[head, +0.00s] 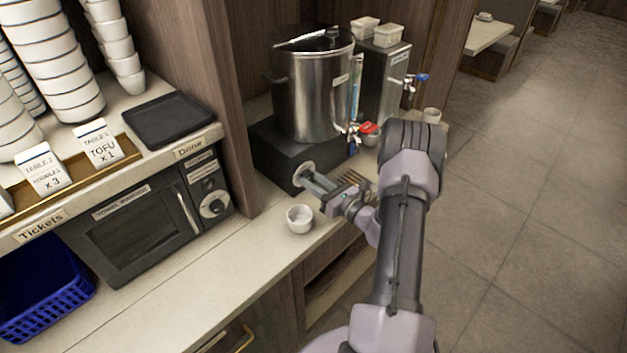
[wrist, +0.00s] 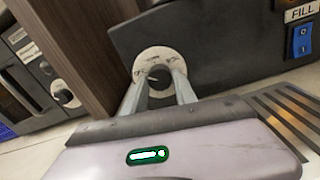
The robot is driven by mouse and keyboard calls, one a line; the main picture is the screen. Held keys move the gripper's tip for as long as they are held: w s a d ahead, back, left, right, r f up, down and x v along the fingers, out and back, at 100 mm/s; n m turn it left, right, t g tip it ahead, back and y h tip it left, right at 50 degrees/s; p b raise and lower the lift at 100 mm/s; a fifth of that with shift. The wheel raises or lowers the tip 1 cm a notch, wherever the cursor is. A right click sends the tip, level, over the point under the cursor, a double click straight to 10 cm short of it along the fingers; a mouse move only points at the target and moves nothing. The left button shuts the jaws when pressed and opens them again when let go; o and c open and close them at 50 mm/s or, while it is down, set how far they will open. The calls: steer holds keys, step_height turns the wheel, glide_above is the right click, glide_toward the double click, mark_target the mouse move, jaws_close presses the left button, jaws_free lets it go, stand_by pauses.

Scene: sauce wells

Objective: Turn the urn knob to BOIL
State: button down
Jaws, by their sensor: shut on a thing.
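The urn (head: 318,92) is a tall steel cylinder on a black base (head: 268,150) at the back of the counter. The knob is on the front of that base, in the middle of a pale round dial (head: 301,173). In the wrist view the dial (wrist: 139,66) surrounds the dark knob (wrist: 159,76). My gripper (head: 309,180) reaches the dial from the right, and its two fingers (wrist: 160,82) are shut on the knob. The dial's markings are too small to read, and the fingers hide part of it, so I cannot tell the knob's setting.
A small white cup (head: 300,218) stands on the counter just below my gripper. A slatted drip tray (wrist: 291,115) and a blue FILL switch (wrist: 302,40) are to the right. A wooden post (head: 222,90) and a towel warmer (head: 135,228) with its own dial stand left.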

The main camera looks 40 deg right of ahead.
steer(key=m+p, duration=0.2)
steer(key=m, duration=0.4)
steer(key=m+p, duration=0.1)
steer(key=m, duration=0.4)
steer(key=shift+a+m, duration=0.1)
steer(key=shift+m, duration=0.3)
steer(key=m+p, duration=0.1)
steer(key=m, duration=0.4)
steer(key=shift+r+p, duration=0.1)
steer(key=shift+p, duration=0.25)
steer(key=m, duration=0.5)
steer(key=shift+p, duration=0.4)
steer(key=shift+m, duration=0.3)
steer(key=c, duration=1)
jaws_free()
steer(key=shift+s, duration=0.1)
